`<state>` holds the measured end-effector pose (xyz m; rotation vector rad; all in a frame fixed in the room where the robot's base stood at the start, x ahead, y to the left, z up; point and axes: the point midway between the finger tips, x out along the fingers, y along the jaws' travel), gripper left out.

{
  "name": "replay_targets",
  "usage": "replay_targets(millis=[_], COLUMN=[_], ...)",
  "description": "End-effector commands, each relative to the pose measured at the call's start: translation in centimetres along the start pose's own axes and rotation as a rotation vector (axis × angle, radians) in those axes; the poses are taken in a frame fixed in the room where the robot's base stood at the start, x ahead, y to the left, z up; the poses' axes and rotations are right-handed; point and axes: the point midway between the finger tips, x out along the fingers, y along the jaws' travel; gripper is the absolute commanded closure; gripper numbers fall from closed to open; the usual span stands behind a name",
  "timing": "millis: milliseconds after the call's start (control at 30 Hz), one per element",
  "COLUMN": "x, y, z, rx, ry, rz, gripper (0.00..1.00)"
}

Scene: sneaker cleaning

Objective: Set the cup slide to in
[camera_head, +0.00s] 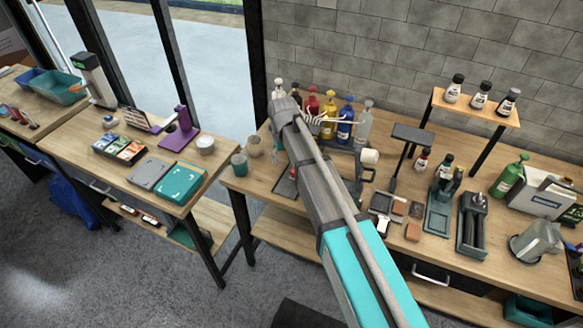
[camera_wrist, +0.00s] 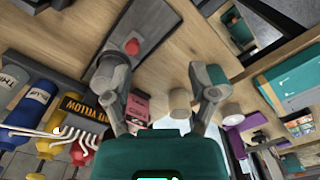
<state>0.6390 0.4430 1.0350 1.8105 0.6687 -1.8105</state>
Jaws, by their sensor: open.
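My gripper (camera_wrist: 161,78) is open in the wrist view, its two grey fingers spread wide with nothing held between them. In the head view, a teal cup (camera_head: 239,164) and a greyish cup (camera_head: 255,147) stand left of my arm.
Coloured bottles, including a blue one (camera_head: 346,122), stand at the back with white nozzles (camera_head: 320,118). A pink-red box (camera_wrist: 137,106) is between the fingers' bases. A black stand (camera_head: 412,134) is to the right.

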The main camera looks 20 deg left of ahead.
Motion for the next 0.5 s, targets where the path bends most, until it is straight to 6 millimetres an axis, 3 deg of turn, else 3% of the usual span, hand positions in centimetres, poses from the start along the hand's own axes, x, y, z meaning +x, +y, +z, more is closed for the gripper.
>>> replay_targets(millis=[500], x=[0.0], y=[4.4], z=[-4.4], rx=[0.002], ry=[0.000], rz=[0.000], gripper=[0.27])
